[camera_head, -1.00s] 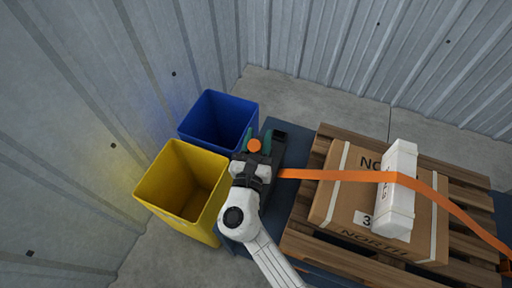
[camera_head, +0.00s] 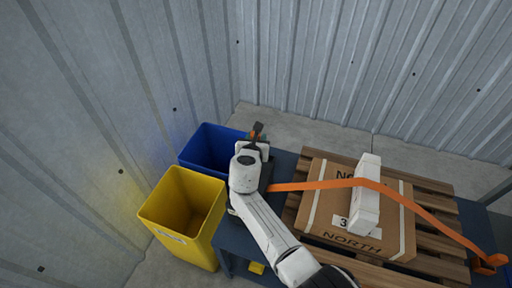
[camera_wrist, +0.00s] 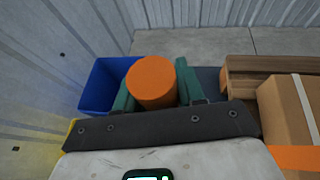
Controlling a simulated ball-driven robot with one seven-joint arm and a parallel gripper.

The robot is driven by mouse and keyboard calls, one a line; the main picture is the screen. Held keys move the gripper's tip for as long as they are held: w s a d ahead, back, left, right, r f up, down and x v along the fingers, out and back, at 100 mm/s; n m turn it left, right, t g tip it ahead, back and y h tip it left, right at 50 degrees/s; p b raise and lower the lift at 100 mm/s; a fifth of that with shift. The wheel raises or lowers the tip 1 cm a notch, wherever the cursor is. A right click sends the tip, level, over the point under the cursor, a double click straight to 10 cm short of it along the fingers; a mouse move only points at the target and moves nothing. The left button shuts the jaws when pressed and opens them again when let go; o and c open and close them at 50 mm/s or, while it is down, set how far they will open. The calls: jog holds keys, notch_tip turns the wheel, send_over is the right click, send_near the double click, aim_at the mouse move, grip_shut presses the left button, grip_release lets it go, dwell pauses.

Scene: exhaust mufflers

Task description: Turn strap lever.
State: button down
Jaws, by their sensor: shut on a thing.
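The orange round grip of the strap lever (camera_wrist: 153,82) fills the space between the green fingers of my gripper (camera_wrist: 156,86) in the wrist view. The fingers touch or nearly touch its sides, and the gripper is shut on it. In the head view my gripper (camera_head: 258,137) is at the left end of the orange strap (camera_head: 320,184), mostly hidden behind my own wrist. Only a small dark and orange tip shows above it. The strap runs right from there over a white piece (camera_head: 367,195) and a cardboard box (camera_head: 400,230). The lever's base is hidden.
The box sits on a wooden pallet (camera_head: 440,240) on a dark blue table (camera_head: 231,240). A blue bin (camera_head: 207,150) and a yellow bin (camera_head: 184,215) stand close on the left. Corrugated metal walls (camera_head: 110,110) enclose the left and back.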

jog(key=shift+w+d, duration=0.15)
jog(key=shift+w, duration=0.15)
dwell(0.5)
jog(key=c, duration=0.8)
grip_release()
jog(key=shift+s+r+p, duration=0.3)
jog(key=shift+s+p, duration=0.2)
jog(key=shift+p, duration=0.05)
jog(key=p+v, duration=0.3)
jog(key=v, duration=0.6)
jog(key=shift+s+r, duration=0.15)
jog(key=shift+s, duration=0.1)
